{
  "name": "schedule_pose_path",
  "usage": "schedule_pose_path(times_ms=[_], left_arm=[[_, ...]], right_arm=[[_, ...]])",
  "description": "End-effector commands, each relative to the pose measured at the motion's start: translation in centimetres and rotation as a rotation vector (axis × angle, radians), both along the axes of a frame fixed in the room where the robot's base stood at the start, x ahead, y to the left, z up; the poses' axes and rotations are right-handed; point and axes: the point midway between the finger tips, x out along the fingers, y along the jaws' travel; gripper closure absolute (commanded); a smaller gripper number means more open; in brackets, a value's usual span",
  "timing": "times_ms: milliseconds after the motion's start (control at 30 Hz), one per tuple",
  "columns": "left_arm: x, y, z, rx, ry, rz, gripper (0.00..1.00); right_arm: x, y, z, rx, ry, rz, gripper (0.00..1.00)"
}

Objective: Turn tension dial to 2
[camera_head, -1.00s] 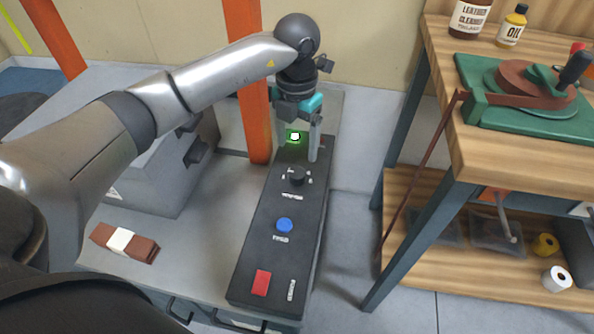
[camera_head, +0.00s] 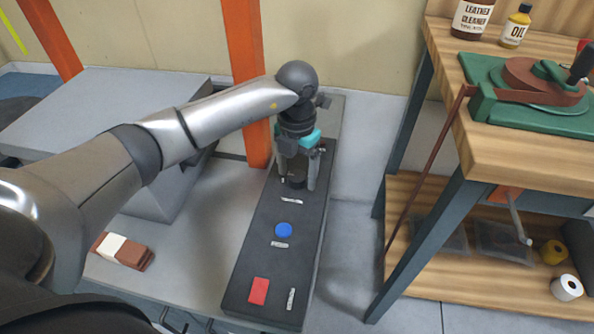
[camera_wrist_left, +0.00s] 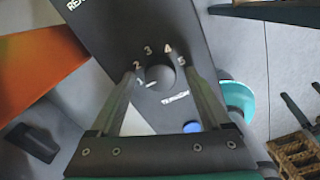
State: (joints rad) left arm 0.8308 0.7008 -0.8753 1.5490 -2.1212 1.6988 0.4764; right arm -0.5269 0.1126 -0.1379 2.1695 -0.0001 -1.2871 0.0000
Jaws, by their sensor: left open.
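The tension dial (camera_wrist_left: 161,77) is a dark round knob on the long black control panel (camera_head: 258,250). In the left wrist view, the numerals 2, 3, 4 and 5 stand around it, and a white mark shows at its lower left. My left gripper (camera_head: 297,184) is open over the panel's far part. In the left wrist view its fingers (camera_wrist_left: 161,80) stand on either side of the dial, with gaps showing. I cannot tell how close the fingertips are to the panel. In the head view the gripper partly hides the dial. My right gripper is not in view.
A blue button (camera_head: 283,230) and a red switch (camera_head: 259,291) lie nearer on the panel. An orange post (camera_head: 246,80) stands beside the arm. A brown-and-white bundle (camera_head: 124,251) lies left on the grey table. A wooden workbench (camera_head: 520,150) stands at the right.

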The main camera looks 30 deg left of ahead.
Motion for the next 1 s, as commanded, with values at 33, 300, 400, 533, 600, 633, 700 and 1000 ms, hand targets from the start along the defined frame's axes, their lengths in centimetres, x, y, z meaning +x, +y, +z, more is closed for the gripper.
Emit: schedule_pose_path(times_ms=[33,300,400,533,600,633,700,1000], left_arm=[[0.00,-0.02,0.00,0.000,0.000,0.000,0.19],[-0.01,-0.02,0.01,0.000,0.001,0.000,0.44],[-0.01,-0.02,0.02,0.000,0.001,0.000,0.55],[-0.01,-0.02,0.02,0.000,0.001,0.000,0.69],[-0.01,-0.01,0.02,0.000,0.000,0.000,0.77],[-0.01,-0.01,0.02,0.000,0.000,0.000,0.81],[-0.01,-0.01,0.02,0.000,0.001,0.000,0.89],[-0.01,0.00,0.04,0.000,0.000,-0.007,1.00]], right_arm=[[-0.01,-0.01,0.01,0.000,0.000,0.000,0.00],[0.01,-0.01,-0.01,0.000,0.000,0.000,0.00],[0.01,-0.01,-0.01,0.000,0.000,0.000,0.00],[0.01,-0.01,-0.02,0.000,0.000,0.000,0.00],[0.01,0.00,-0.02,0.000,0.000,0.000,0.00],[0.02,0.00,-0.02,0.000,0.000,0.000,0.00],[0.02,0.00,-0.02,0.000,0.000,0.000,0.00],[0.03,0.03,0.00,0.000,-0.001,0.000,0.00]])
